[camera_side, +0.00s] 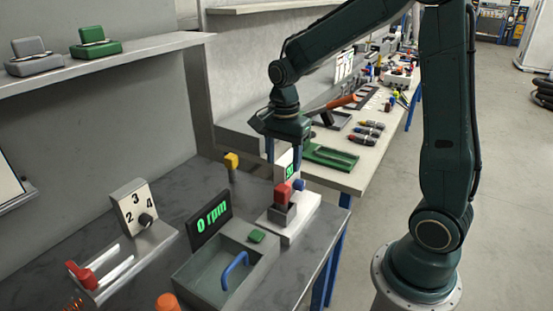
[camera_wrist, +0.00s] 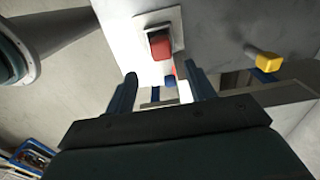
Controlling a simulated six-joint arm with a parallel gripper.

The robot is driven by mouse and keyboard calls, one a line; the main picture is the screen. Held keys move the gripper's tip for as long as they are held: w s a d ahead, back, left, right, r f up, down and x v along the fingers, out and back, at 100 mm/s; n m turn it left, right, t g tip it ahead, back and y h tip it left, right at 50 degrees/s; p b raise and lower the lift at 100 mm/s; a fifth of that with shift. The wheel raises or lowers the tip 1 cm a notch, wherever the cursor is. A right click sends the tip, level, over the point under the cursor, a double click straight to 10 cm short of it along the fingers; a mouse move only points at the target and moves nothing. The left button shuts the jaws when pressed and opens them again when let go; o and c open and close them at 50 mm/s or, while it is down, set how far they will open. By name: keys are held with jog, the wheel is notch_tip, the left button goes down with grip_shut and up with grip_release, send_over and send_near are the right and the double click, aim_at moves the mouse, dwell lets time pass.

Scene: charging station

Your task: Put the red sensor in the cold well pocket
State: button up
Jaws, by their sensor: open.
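The red sensor (camera_side: 283,194) sits upright in the top of a dark grey block-shaped pocket (camera_side: 282,213) on a white base. It also shows in the wrist view (camera_wrist: 161,48), over the dark pocket mouth. How deep it sits is hard to tell. My gripper (camera_side: 283,160) is open and empty above the red sensor, fingers pointing down. In the wrist view its fingers (camera_wrist: 163,78) are spread apart, with the sensor beyond them and not touched. No label shows whether this pocket is the cold well.
A yellow-topped post (camera_side: 231,160) stands to the left. A grey basin (camera_side: 205,285) with a blue handle (camera_side: 234,270) lies in front, beside the 0 rpm display (camera_side: 209,219).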

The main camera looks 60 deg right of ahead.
jog(key=s+a+r+n+t, duration=0.2)
jog(key=s+r+n, duration=0.3)
jog(key=s+n, duration=0.3)
jog(key=s+a+r+n+t, duration=0.3)
jog(key=s+a+r+n, duration=0.2)
jog(key=s+n, duration=0.4)
jog(key=shift+a+r+n+t, duration=0.2)
jog(key=shift+r+n+t, duration=0.1)
jog(key=shift+r+n, duration=0.15)
